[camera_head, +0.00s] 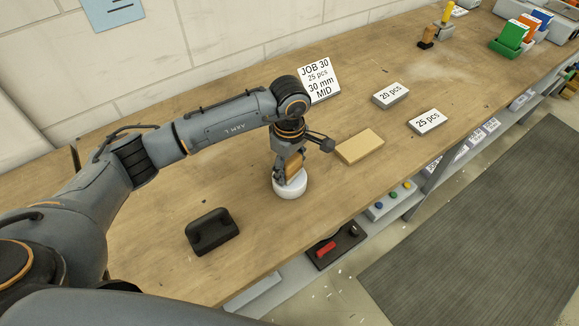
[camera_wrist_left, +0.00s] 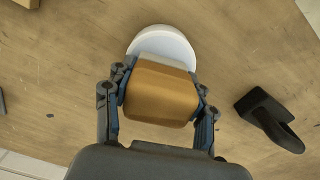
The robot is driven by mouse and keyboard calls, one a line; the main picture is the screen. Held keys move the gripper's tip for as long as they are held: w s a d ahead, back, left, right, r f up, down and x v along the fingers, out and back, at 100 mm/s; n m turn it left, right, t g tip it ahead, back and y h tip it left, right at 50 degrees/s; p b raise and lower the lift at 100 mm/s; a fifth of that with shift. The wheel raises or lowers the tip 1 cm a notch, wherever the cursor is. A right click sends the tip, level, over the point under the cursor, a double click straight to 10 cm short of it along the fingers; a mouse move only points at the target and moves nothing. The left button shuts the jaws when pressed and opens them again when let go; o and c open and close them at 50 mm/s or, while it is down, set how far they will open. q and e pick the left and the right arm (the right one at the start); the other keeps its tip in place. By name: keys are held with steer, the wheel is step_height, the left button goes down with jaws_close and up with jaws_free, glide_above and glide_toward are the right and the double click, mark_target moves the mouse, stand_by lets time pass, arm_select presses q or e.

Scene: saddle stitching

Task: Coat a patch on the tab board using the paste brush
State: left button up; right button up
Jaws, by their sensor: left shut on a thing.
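My left gripper (camera_head: 291,164) is shut on the brown wooden handle of the paste brush (camera_head: 295,163). The handle (camera_wrist_left: 160,92) fills the space between the fingers in the left wrist view. Directly below is a round white paste pot (camera_head: 290,187), which also shows in the wrist view (camera_wrist_left: 162,42) partly behind the brush. The bristles are hidden, and I cannot tell how deep they sit in the pot. A flat tan block (camera_head: 360,146), likely the tab board, lies on the bench just right of the gripper. My right gripper is not in view.
A black holder (camera_head: 212,232) stands on the bench at front left. A job card (camera_head: 318,80) stands behind, and two "25 pcs" blocks (camera_head: 391,95) (camera_head: 428,121) lie beyond the tan block. Coloured bins (camera_head: 513,36) are at far right. The bench's front edge is close by.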

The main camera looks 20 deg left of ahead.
arm_select(q)
steer(key=shift+f, duration=0.1)
stand_by(0.7)
stand_by(0.5)
steer(key=shift+r+p, duration=1)
steer(key=shift+r, duration=2.6)
